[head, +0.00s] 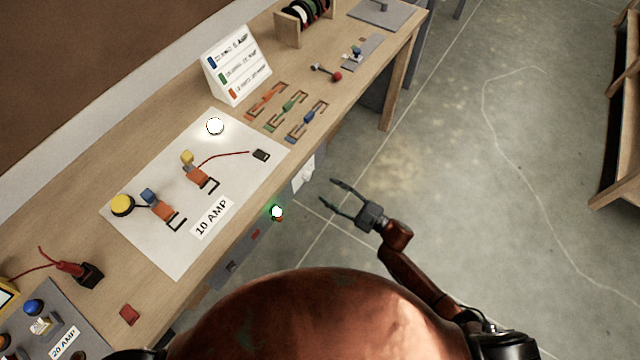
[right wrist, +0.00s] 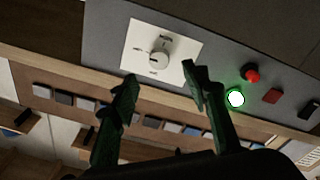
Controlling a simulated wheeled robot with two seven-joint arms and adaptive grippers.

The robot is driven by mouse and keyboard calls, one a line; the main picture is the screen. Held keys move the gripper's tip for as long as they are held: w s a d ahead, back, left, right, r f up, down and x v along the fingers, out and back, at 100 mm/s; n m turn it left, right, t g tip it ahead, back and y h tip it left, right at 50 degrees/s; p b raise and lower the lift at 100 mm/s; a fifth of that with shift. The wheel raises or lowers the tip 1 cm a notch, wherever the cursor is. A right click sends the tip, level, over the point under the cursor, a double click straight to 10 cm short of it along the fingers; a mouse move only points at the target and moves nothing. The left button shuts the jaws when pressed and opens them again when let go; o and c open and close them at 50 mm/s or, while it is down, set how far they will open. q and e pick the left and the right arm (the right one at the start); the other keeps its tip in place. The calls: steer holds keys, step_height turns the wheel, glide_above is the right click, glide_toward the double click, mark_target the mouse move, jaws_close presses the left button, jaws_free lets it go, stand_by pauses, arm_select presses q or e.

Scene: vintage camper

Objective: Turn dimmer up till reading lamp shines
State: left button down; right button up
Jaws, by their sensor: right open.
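The dimmer is a round pale knob (right wrist: 160,55) on a white plate (right wrist: 138,37), seen in the right wrist view. In the head view the plate (head: 304,176) shows on the bench's front side, partly under the top's edge. My right gripper (head: 330,192) is open and empty in front of it. In the right wrist view its fingertips (right wrist: 159,73) point towards the knob, one to each side of it; I cannot tell any contact. My left gripper is out of view.
A green-lit indicator (right wrist: 235,98), a red button (right wrist: 252,73) and dark switches sit beside the plate on the same panel. The wooden bench (head: 345,108) carries a white board (head: 150,240), coloured fuse pieces and a label stand (head: 237,65).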

steer(key=v, duration=0.4)
stand_by(0.5)
